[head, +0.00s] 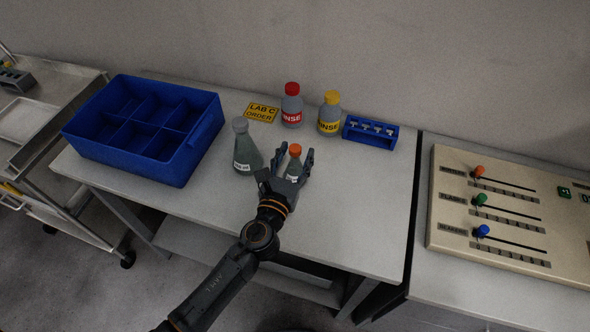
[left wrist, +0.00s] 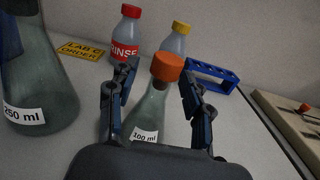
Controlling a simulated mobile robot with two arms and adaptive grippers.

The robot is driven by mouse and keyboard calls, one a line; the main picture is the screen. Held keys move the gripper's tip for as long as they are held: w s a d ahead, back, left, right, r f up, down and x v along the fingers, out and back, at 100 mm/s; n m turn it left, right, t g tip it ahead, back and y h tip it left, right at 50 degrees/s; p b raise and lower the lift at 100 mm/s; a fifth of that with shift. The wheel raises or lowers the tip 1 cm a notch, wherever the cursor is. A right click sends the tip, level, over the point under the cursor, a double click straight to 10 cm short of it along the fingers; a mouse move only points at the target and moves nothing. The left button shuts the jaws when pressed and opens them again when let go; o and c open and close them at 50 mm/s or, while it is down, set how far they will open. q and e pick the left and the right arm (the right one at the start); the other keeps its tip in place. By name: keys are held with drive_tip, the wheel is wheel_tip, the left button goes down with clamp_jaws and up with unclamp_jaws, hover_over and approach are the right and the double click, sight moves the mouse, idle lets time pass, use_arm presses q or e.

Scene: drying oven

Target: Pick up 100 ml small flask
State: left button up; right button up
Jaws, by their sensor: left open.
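The 100 ml small flask (left wrist: 149,113) is a grey-green glass flask with an orange cap and a white "100 ml" label. In the head view the small flask (head: 294,163) stands upright on the table, partly hidden by my gripper. My left gripper (head: 289,168) is open, with its fingers on either side of the flask. In the left wrist view the left gripper (left wrist: 160,92) has the flask between its two fingers, with gaps showing beside the neck. Whether the fingers touch the flask body is hidden. My right gripper is not in view.
A larger 250 ml flask (head: 246,150) stands close on the left. Behind are a red-capped bottle (head: 292,108), a yellow-capped bottle (head: 329,114) and a blue rack (head: 370,133). A blue divided crate (head: 206,137) is at left, a control panel (head: 450,220) at right. The table front (head: 350,230) is clear.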

use_arm(q)
clamp_jaws()
drive_tip(key=shift+r, duration=0.1)
